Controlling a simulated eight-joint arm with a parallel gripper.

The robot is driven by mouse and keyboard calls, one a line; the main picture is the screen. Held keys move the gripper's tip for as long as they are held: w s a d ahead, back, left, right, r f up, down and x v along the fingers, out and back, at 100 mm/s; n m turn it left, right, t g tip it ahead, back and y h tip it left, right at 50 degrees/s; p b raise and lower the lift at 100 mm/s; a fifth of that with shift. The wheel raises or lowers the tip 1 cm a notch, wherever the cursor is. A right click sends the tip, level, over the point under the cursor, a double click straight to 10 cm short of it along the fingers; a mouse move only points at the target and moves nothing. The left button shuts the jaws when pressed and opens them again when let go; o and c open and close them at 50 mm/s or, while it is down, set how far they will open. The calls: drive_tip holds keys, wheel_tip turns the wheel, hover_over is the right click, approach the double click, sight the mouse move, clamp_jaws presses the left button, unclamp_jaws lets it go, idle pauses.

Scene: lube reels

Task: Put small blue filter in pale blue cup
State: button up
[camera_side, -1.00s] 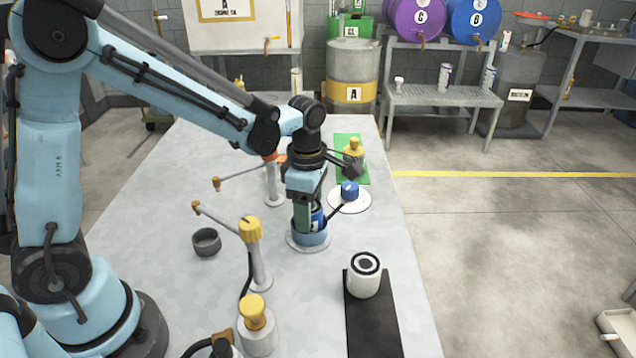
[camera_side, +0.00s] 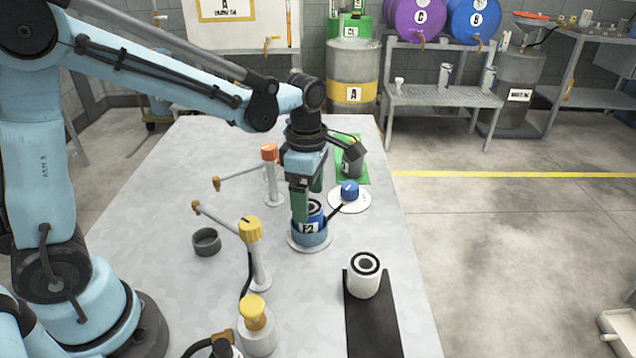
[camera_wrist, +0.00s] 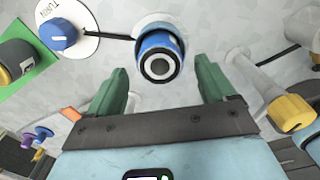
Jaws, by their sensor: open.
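The small blue filter (camera_side: 311,215) has a dark band, a white label and a pale top with a round hole. It stands upright in the pale blue cup (camera_side: 309,236), with its upper part showing above the rim. In the wrist view the filter (camera_wrist: 159,58) lies between and beyond the finger tips, and it hides most of the cup. My gripper (camera_side: 308,194) is just above the filter, with its green fingers open on either side; the wrist view also shows them spread apart (camera_wrist: 165,75).
A white filter (camera_side: 363,276) stands on a black mat (camera_side: 372,325) at the front right. A blue knob (camera_side: 349,190) on a white disc is right of the cup. A yellow-topped post (camera_side: 254,250) and a grey ring (camera_side: 206,242) stand to the left.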

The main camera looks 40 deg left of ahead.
wheel_tip(320, 180, up, 8)
drive_tip(key=s+a+f+m+t, duration=0.2)
drive_tip(key=s+m+t, duration=0.5)
drive_tip(key=m, duration=1.6)
drive_tip(key=shift+s+a+f+m, duration=0.15)
drive_tip(key=shift+s+a+m, duration=0.25)
drive_tip(key=shift+s, duration=0.75)
